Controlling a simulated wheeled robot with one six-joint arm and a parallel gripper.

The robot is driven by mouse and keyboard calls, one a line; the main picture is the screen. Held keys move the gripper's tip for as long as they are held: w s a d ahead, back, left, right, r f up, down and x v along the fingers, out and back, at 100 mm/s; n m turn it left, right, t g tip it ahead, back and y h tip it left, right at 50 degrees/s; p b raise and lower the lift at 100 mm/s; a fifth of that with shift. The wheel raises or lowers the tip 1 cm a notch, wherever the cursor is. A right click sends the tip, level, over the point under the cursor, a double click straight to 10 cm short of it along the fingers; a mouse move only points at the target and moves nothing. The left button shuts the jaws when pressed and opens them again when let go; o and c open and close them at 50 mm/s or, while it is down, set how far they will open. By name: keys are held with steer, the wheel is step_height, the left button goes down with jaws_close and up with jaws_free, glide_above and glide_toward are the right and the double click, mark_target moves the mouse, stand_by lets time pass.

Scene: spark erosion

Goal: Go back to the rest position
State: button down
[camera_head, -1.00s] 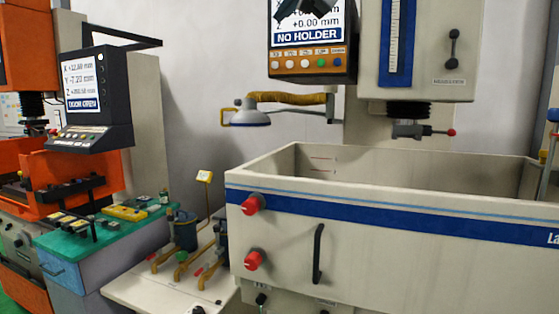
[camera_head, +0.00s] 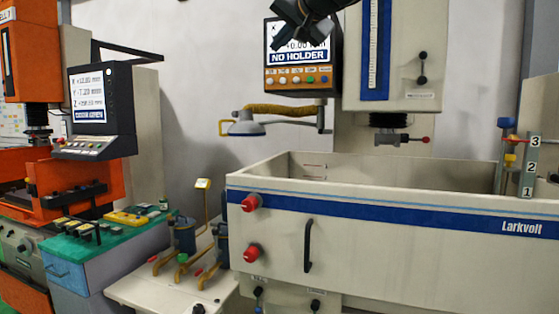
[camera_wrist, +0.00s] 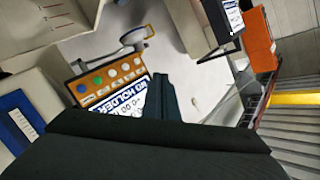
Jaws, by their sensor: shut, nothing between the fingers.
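My gripper (camera_head: 300,24) is dark and shows at the top of the head view, in front of the screen that reads NO HOLDER (camera_head: 300,54). It is shut and holds nothing. In the wrist view my gripper's dark fingers (camera_wrist: 163,92) stand together, and the orange-framed panel with coloured buttons (camera_wrist: 105,80) lies behind them. Most of my arm is outside the head view.
A white Larkvolt tank (camera_head: 400,240) fills the lower right, with a tool head (camera_head: 390,138) above it. A numbered post (camera_head: 530,168) stands at the right. A lamp on a yellow arm (camera_head: 245,125) hangs left. An orange machine (camera_head: 70,185) stands far left.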

steer(key=s+d+f+g+h+b, duration=0.1)
steer(key=d+f+g+b, duration=0.15)
steer(key=f, duration=1.15)
steer(key=s+d+f+g+h+b, duration=0.15)
steer(key=d+f, duration=0.25)
steer(key=f, duration=1)
steer(key=s+d+f+g+h+b, duration=0.1)
steer(key=d+f+g+h, duration=0.15)
steer(key=f, duration=1.15)
steer(key=s+d+f+n+g+b, duration=0.1)
steer(key=s+d+f, duration=0.4)
steer(key=s+f, duration=0.7)
steer(key=s+d+f+n+g+h+b, duration=0.1)
steer(key=s+d+f+g+b, duration=0.3)
steer(key=s+f, duration=0.8)
step_height(320, 180, down, 8)
steer(key=shift+s+d+g+h, duration=0.2)
steer(key=shift+d+g+h, duration=0.1)
steer(key=shift+d+g, duration=0.4)
